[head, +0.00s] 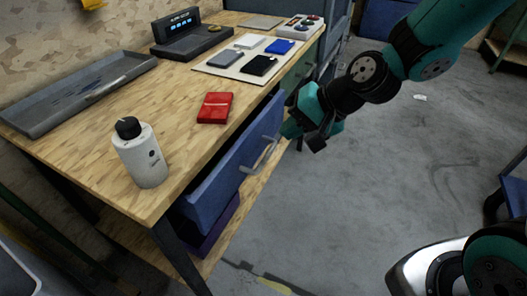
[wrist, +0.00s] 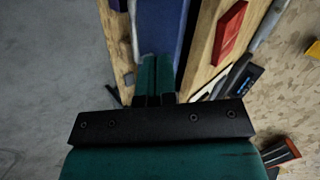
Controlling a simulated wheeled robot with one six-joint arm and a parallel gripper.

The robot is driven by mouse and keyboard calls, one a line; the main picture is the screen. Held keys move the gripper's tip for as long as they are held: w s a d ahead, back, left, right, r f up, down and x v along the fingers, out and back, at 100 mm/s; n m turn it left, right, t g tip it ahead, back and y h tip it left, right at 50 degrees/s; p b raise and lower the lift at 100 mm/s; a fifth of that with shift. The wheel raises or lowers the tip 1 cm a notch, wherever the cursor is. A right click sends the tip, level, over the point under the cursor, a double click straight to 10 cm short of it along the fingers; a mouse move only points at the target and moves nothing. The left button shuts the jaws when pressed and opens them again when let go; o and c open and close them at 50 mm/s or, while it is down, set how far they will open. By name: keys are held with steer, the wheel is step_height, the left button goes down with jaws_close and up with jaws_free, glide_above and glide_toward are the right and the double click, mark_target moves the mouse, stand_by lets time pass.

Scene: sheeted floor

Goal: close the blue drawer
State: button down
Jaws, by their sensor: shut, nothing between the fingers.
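The blue drawer (head: 222,180) under the workbench stands partly open, its front pulled out past the bench edge. Its grey bar handle (head: 260,155) faces right, toward the open floor. My gripper (head: 291,129) is shut and empty at the far end of the drawer front, beyond the handle. In the wrist view my fingers (wrist: 155,75) are together and overlap the blue drawer (wrist: 160,28). I cannot tell whether the fingertips touch it.
On the wooden bench (head: 185,125) are a white bottle (head: 141,160), a red box (head: 215,107), a grey tray (head: 75,95) and a board (head: 222,65) with several small boxes. A purple drawer or bin (head: 212,228) shows below. The grey floor (head: 350,190) right of the bench is mostly clear.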

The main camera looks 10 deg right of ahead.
mark_target(255, 148)
steer(key=w+a+f+m, duration=0.1)
steer(key=w+f, duration=0.1)
steer(key=f, duration=0.1)
steer(key=w+a+f+m+t+b, duration=0.1)
steer(key=w+f, duration=0.1)
steer(key=f, duration=0.1)
steer(key=w+f+m+b, duration=0.1)
steer(key=w+f, duration=0.2)
steer(key=f, duration=0.1)
steer(key=shift+w+a+f+t, duration=0.1)
steer(key=shift+a+t, duration=0.2)
steer(key=shift+a, duration=0.1)
steer(key=shift+x, duration=0.75)
